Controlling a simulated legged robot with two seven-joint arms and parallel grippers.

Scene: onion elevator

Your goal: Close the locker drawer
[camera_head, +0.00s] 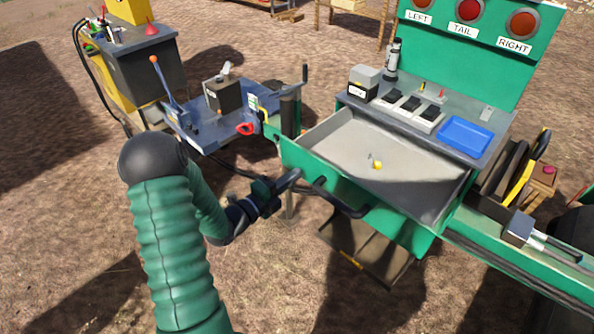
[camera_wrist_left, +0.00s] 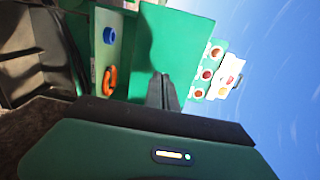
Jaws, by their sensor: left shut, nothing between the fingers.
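The green locker drawer (camera_head: 322,175) stands pulled out in the head view, with a pale grey inside. A small yellow and white item (camera_head: 375,163) lies in it. A dark bar handle (camera_head: 340,200) runs along its front. My left gripper (camera_head: 295,176) is shut and empty, its tips close to the drawer's front left of the handle; I cannot tell if they touch. In the left wrist view the shut fingers (camera_wrist_left: 163,92) point at a green panel (camera_wrist_left: 172,50). My right gripper is not in view.
Above the drawer is a grey worktop with a blue tray (camera_head: 465,136), switches (camera_head: 411,106) and a green panel with red lamps (camera_head: 468,10). A blue-grey bench (camera_head: 218,125) with a lever stands left. A dark step (camera_head: 365,250) sits below the drawer.

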